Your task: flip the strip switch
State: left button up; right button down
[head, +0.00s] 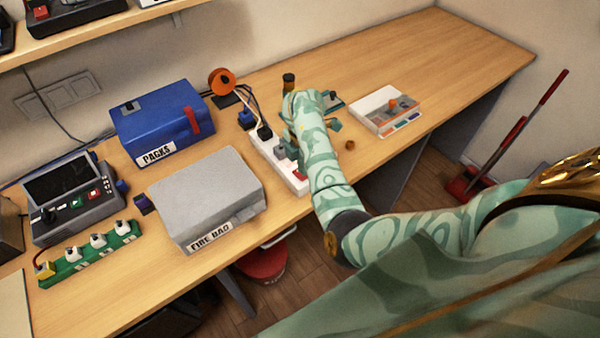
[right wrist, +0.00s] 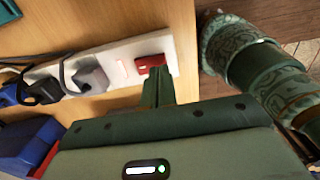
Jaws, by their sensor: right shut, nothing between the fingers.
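The white power strip (head: 259,143) lies on the workbench with its red rocker switch (head: 299,175) at the near end. In the right wrist view, the strip (right wrist: 122,52) runs across the upper left and the red switch (right wrist: 150,63) is at its right end. My right gripper (right wrist: 157,75) is shut and empty; its fingertips appear at the lower edge of the switch. I cannot tell whether they touch it. In the head view, my right arm hides part of the strip and most of the gripper. My left gripper is not in view.
A black plug (head: 264,132) and a grey plug (right wrist: 90,76) sit in the strip. A grey box (head: 208,190) and a blue box (head: 160,122) stand left of it. A parts tray (head: 385,110) lies to the right. The bench's far right is clear.

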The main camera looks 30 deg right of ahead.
jog(key=shift+f+b, duration=0.8)
jog(key=shift+f, duration=0.1)
dwell(0.5)
jog(key=shift+r, duration=0.1)
notch_tip(320, 180, up, 7)
jog(key=p, duration=0.6)
dwell(0.4)
